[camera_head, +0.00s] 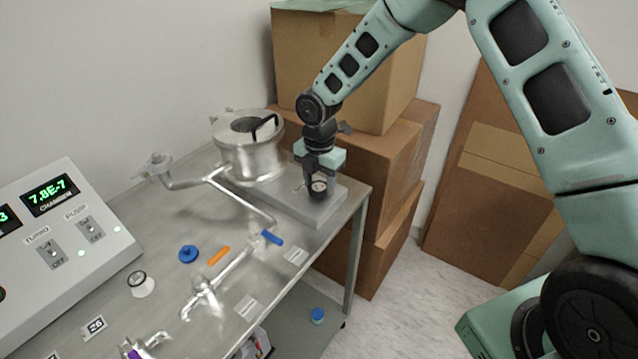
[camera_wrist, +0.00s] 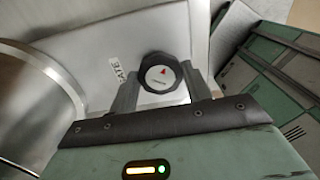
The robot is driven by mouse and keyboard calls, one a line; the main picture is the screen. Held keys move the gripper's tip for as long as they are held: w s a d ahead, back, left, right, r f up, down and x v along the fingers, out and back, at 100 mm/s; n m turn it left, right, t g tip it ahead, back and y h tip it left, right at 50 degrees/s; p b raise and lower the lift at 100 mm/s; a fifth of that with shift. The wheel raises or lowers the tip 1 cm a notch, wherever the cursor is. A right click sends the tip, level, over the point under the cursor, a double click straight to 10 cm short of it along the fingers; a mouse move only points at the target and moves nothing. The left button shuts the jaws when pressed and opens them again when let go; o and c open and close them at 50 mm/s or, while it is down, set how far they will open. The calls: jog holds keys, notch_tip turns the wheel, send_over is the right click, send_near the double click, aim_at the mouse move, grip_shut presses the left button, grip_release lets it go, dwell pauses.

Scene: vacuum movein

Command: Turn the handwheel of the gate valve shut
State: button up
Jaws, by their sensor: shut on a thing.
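My gripper (camera_head: 319,178) points down at the right end of the grey gate valve body (camera_head: 290,200). In the wrist view my gripper (camera_wrist: 164,90) has one finger on each side of the handwheel and is shut on it. A label reading "GATE" (camera_wrist: 119,71) lies left of the handwheel. The fingertips' contact is partly hidden.
A steel chamber (camera_head: 248,160) stands just left of the valve on the metal table (camera_head: 170,240). Blue and orange handles and thin pipes lie nearer the front. A control box (camera_head: 50,235) reads 7.8E-7 at left. Cardboard boxes (camera_head: 340,65) stand close behind the table.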

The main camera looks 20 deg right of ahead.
jog(key=m+b, duration=0.1)
jog(key=m, duration=0.4)
jog(key=shift+m, duration=0.3)
jog(key=m+b, duration=0.1)
jog(key=m, duration=0.5)
jog(key=m+b, duration=0.1)
jog(key=m, duration=0.5)
jog(key=shift+a+m+b, duration=0.1)
jog(key=shift+m+b, duration=0.2)
jog(key=shift+b, duration=0.05)
jog(key=m, duration=1.1)
jog(key=shift+r+m, duration=0.1)
jog(key=shift+m, duration=0.3)
jog(key=m+p, duration=0.2)
jog(key=m, duration=0.3)
jog(key=shift+m, duration=0.3)
jog(key=m+p, duration=0.2)
jog(key=m, duration=0.4)
jog(key=shift+p, duration=0.4)
jog(key=m+p, duration=0.2)
jog(key=m, duration=0.3)
jog(key=shift+m+p, duration=0.3)
jog(key=shift+m, duration=0.1)
